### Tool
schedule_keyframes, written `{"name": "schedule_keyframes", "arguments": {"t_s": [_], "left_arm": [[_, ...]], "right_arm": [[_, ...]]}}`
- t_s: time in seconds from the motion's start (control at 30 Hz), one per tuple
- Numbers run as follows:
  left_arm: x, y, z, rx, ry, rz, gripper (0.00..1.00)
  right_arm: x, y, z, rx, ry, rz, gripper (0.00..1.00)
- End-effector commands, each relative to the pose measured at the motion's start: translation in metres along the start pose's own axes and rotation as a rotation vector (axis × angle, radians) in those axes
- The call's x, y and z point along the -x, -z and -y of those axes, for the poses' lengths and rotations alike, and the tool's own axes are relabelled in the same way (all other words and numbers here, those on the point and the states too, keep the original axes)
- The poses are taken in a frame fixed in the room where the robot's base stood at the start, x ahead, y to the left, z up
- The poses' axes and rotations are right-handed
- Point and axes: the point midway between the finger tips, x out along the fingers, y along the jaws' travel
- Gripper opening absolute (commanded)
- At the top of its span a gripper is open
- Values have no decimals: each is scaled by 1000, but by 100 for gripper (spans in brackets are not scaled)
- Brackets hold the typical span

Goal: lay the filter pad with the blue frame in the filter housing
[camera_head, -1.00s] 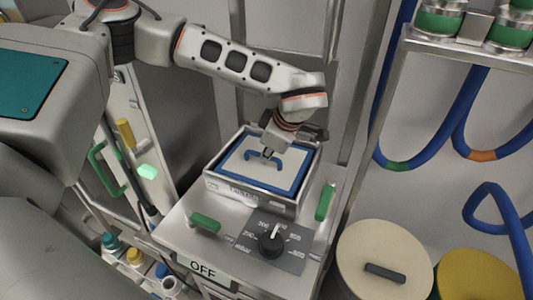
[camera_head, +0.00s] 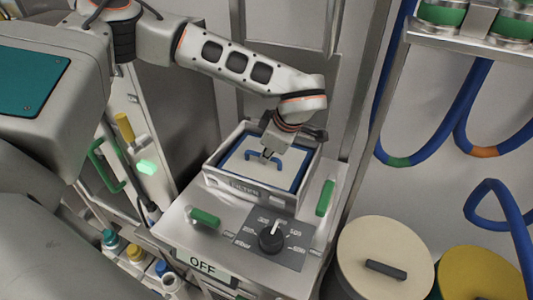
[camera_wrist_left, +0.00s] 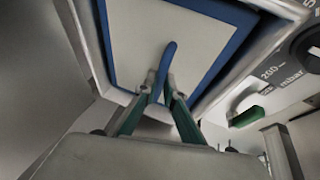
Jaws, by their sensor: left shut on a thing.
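The filter pad (camera_head: 284,169) is a cream panel with a blue frame and a blue arched handle (camera_wrist_left: 163,66). In the head view it sits inside the walls of the filter housing (camera_head: 218,183), an open grey metal box with a label on its front. The pad looks roughly level and below the housing rim; whether it touches the bottom is hidden. My left gripper (camera_head: 265,156) reaches down from above and is shut on the handle. The left wrist view shows its green-sided fingers (camera_wrist_left: 160,88) on both sides of the handle. My right gripper is not in view.
The housing stands on a metal cabinet with a dial (camera_head: 270,239), green handles (camera_head: 205,218) (camera_head: 325,198) and an OFF display (camera_head: 203,267). A lidded cream drum (camera_head: 385,250) and a yellow one (camera_head: 481,275) stand at right. Blue hoses (camera_head: 379,110) hang behind.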

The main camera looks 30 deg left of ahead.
Motion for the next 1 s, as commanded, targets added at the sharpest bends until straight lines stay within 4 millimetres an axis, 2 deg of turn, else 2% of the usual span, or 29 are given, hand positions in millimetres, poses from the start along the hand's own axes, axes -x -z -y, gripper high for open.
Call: {"name": "schedule_keyframes", "arguments": {"t_s": [1.0], "left_arm": [[-8,-4,1,0,-1,0,0]], "right_arm": [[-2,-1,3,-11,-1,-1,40]]}}
